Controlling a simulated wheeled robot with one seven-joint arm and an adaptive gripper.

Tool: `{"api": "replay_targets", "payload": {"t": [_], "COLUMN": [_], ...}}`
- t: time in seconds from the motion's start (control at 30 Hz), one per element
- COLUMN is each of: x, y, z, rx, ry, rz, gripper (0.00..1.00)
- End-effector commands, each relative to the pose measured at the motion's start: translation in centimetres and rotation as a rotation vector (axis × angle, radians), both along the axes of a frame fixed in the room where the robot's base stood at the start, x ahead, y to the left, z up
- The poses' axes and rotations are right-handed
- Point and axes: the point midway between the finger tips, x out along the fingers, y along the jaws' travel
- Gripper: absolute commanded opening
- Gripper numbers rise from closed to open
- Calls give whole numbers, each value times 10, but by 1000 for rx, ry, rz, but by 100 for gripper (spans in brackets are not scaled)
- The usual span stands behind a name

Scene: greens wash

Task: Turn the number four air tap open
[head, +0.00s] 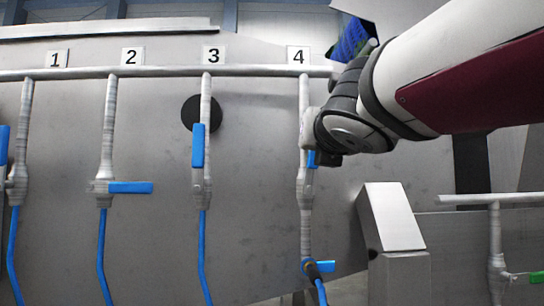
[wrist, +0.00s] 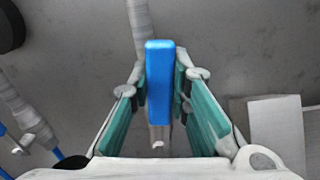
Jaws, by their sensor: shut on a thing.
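The number four plate (head: 298,55) is above a pale pipe (head: 304,95) with a tap body (head: 305,190) on it. Only a small blue piece of that tap's handle (head: 312,160) shows in the head view beside my gripper; the rest is hidden. In the wrist view the blue handle (wrist: 160,65) stands upright in the picture between the jaws, with the pipe behind it. My gripper (wrist: 160,88) is shut on this handle, one green-padded finger on each side. In the head view my wrist hides the fingertips.
Tap two's blue handle (head: 130,187) lies across its pipe. Tap three's handle (head: 198,145) stands along its pipe. Below tap four is another blue handle (head: 320,266), lying crosswise. A steel box-like post (head: 392,218) stands right of it. A green handle (head: 536,277) is at far right.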

Motion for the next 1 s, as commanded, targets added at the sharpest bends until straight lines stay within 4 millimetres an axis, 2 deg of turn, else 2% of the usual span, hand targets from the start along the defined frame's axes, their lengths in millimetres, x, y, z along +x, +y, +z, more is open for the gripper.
{"api": "replay_targets", "payload": {"t": [0.33,0.87,0.9,1.0], "x": [1,1,1,1], "y": [14,16,16,16], "z": [-1,-2,-2,-2], "rx": [-140,-167,-167,-166], "ry": [5,6,6,6], "rz": [1,2,2,2], "gripper": [0,0,19,38]}}
